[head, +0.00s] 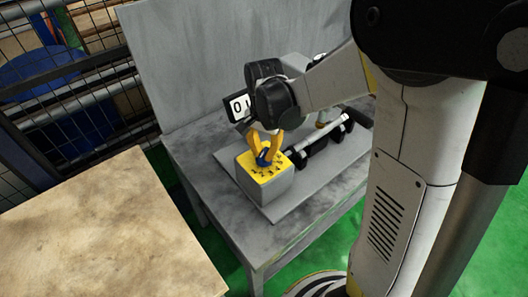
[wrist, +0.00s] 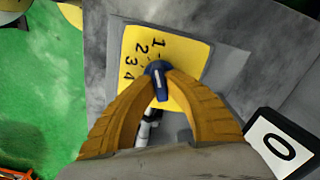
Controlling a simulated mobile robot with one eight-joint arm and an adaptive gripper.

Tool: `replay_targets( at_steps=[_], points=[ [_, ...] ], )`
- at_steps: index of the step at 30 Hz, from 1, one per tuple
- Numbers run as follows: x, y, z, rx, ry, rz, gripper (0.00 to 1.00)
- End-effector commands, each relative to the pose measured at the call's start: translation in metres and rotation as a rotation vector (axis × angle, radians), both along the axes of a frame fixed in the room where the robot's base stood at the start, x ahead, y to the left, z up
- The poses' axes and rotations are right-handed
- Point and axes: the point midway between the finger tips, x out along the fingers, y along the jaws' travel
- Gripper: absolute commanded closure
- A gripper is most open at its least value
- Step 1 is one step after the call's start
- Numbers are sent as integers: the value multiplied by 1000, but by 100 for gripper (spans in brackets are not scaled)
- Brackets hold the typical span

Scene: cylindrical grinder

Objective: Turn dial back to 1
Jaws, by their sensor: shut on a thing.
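The dial (wrist: 158,82) is a blue knob with a white pointer line on a yellow plate (wrist: 188,50) printed with 1, 2, 3 and 4. The white line runs nearly up and down in the wrist view; the number it marks is hard to tell. My gripper (wrist: 158,76) is shut on the knob, one yellow finger on each side. In the head view the knob (head: 263,158) sits on top of a grey box (head: 266,188), with my gripper (head: 265,150) reaching down onto it. The fingers hide part of the plate and its other marks.
A display reading 0 (wrist: 281,146) stands near the box. A shaft-like grey bar (head: 320,134) with black supports lies behind the box on the grey table (head: 205,150). A wooden tabletop (head: 100,235) is at the left front, with a mesh fence (head: 60,90) behind.

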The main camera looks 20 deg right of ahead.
Motion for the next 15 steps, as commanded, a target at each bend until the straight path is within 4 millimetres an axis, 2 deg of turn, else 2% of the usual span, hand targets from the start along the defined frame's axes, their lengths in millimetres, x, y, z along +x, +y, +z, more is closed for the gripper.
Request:
replay_targets(
  at_steps=[6, 15],
  points=[
    [0, 0, 0, 0, 0, -109, 100],
    [-1, 0, 0, -1, 1, -173, 100]
  ],
)
